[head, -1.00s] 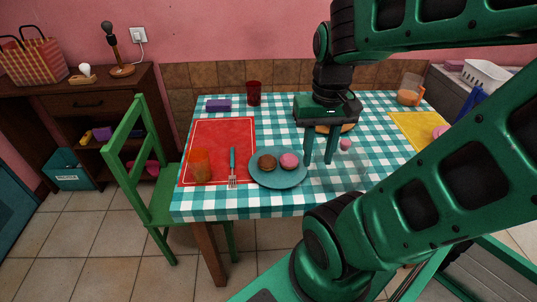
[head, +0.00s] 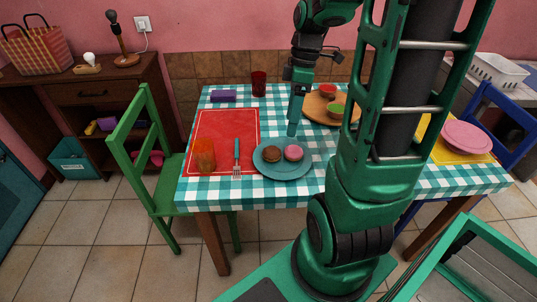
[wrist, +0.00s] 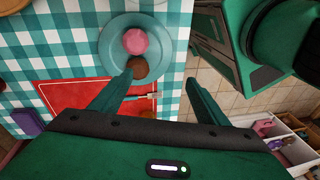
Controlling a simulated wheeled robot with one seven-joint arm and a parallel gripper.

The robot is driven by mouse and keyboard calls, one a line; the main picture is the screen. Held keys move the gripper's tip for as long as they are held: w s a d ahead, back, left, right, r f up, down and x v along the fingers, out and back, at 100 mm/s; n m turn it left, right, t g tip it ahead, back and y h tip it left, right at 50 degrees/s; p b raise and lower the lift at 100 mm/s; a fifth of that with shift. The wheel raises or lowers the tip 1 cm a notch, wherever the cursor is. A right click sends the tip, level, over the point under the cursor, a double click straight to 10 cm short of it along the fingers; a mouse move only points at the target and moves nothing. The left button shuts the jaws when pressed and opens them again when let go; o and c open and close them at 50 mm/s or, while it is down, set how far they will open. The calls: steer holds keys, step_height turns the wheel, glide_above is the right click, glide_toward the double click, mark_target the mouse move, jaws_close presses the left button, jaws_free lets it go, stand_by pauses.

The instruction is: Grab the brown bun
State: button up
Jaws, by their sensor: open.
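The brown bun (head: 272,155) sits on the left part of a teal plate (head: 268,172), beside a pink bun (head: 293,152). My gripper (head: 295,118) is above the table behind the plate, seen edge-on in the head view. In the wrist view, the brown bun (wrist: 136,67) lies beyond the tips of my open, empty gripper (wrist: 160,86), nearer the left finger. The pink bun (wrist: 135,41) is farther up on the same plate (wrist: 106,44). Nothing is between the fingers.
A fork (head: 237,155) and an orange cup (head: 205,156) are on the red mat (head: 215,125) left of the plate. A dark red cup (head: 258,84) stands at the back. A wooden board (head: 313,105) with bowls lies behind right. A green chair (head: 143,150) stands left.

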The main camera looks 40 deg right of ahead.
steer(key=w+d+f+n+y, duration=0.25)
steer(key=w+f+n, duration=0.25)
steer(key=w+n, duration=0.3)
steer(key=n, duration=0.2)
glide_above(272, 149)
steer(key=w+d, duration=0.1)
steer(key=d, duration=0.2)
step_height(272, 149, down, 5)
steer(key=shift+a+f, duration=0.1)
steer(key=shift+f, duration=0.1)
steer(key=shift+s+x, duration=0.15)
steer(key=shift+x, duration=1.15)
steer(key=shift+s+x, duration=0.15)
steer(key=shift+x, duration=1.15)
steer(key=shift+a+r, duration=0.1)
steer(key=shift+a, duration=0.05)
steer(key=c, duration=1.1)
